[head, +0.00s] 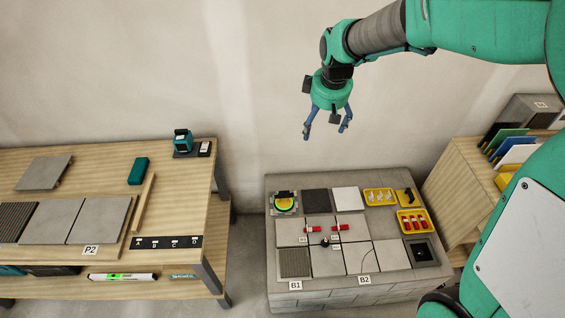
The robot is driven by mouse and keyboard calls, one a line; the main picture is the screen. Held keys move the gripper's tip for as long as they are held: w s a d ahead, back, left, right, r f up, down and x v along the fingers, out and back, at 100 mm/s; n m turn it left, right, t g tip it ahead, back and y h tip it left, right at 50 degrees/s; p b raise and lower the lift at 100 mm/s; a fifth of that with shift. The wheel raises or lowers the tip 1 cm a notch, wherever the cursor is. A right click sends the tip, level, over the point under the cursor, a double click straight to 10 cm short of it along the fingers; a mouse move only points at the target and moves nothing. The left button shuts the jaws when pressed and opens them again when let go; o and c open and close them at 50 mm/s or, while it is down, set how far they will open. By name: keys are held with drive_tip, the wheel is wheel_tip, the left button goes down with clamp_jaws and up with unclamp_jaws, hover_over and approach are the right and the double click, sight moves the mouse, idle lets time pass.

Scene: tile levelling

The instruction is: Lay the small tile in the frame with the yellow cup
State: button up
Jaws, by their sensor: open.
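My gripper (326,132) hangs open and empty, fingers down, well above the block bench and in front of the wall. A yellow cup-like tool (285,203) with a dark top rests on a light square at the bench's back left. To its right lie a dark small tile (316,201) and a white small tile (347,200); I cannot tell which one is the task's small tile. A dark square frame (421,251) with a black inside is at the bench's right, apart from the grey tiles. Nothing touches my gripper.
A wooden table (110,160) with larger tiles is at left, a shelf (455,170) at right. Air around my gripper is free.

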drive_tip(key=w+a+f+n, duration=0.3)
drive_tip(key=w+f, duration=0.7)
drive_tip(key=f, duration=0.2)
drive_tip(key=n+g+p, duration=0.2)
drive_tip(key=n+g, duration=0.1)
drive_tip(key=n, duration=0.4)
hover_over(284, 200)
wheel_tip(284, 200, down, 40)
drive_tip(key=shift+d+r, duration=0.1)
drive_tip(key=shift+r, duration=0.15)
drive_tip(key=shift+f, duration=0.5)
drive_tip(key=shift+f+b, duration=0.25)
drive_tip(key=shift+b, duration=0.05)
drive_tip(key=shift+f+b, duration=1.05)
drive_tip(key=shift+f, duration=5.6)
